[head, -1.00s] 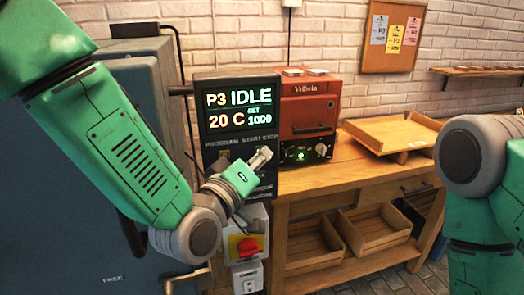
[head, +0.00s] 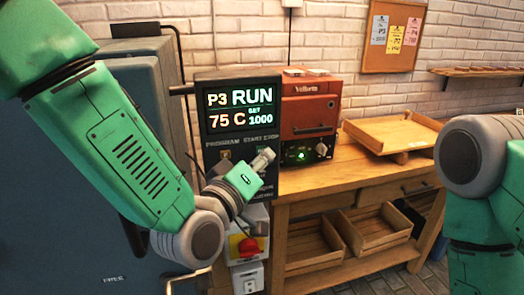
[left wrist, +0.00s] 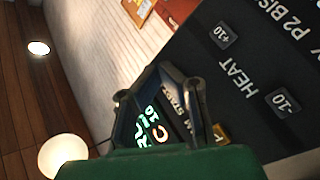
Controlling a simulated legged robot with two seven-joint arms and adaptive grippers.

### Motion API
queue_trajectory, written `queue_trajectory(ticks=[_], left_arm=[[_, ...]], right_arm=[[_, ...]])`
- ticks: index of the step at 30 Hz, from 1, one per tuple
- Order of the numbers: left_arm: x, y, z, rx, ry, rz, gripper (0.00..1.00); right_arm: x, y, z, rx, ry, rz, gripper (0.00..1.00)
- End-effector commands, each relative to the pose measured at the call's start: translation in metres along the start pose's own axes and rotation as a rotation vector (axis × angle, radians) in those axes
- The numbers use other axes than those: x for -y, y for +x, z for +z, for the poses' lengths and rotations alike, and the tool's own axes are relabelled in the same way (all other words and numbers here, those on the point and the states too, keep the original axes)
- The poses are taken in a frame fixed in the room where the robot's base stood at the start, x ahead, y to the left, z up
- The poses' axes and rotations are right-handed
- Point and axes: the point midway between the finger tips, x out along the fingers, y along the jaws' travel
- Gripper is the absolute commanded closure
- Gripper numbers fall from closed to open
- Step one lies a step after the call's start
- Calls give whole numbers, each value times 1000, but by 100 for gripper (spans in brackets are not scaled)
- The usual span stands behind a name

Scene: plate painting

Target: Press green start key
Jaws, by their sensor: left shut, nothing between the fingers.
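The dark control panel (head: 238,108) stands left of centre in the head view. Its screen reads P3 RUN, 75 C, set 1000. Below the screen is the label row PROGRAM START STOP, with a small yellowish key (head: 225,155) at its left end. My left gripper (head: 264,158) is shut and empty, in front of the panel's lower right part. Contact with the panel cannot be told. In the left wrist view the panel (left wrist: 262,75) shows HEAT, +10 and -10 keys.
An orange-red kiln (head: 308,105) stands on the wooden bench (head: 350,170) right of the panel. A wooden tray (head: 390,133) lies on the bench. A red rotary switch (head: 246,247) is below the panel. My right arm is at the right edge.

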Motion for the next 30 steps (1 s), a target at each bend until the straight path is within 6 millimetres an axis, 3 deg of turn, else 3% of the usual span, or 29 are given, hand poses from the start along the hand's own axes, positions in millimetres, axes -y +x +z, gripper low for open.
queue_trajectory(ticks=[13,30], left_arm=[[-4,-4,5,3,-1,1,100],[-27,-37,28,2,-1,0,100]], right_arm=[[0,0,0,0,0,0,100],[0,2,0,0,0,0,100]])
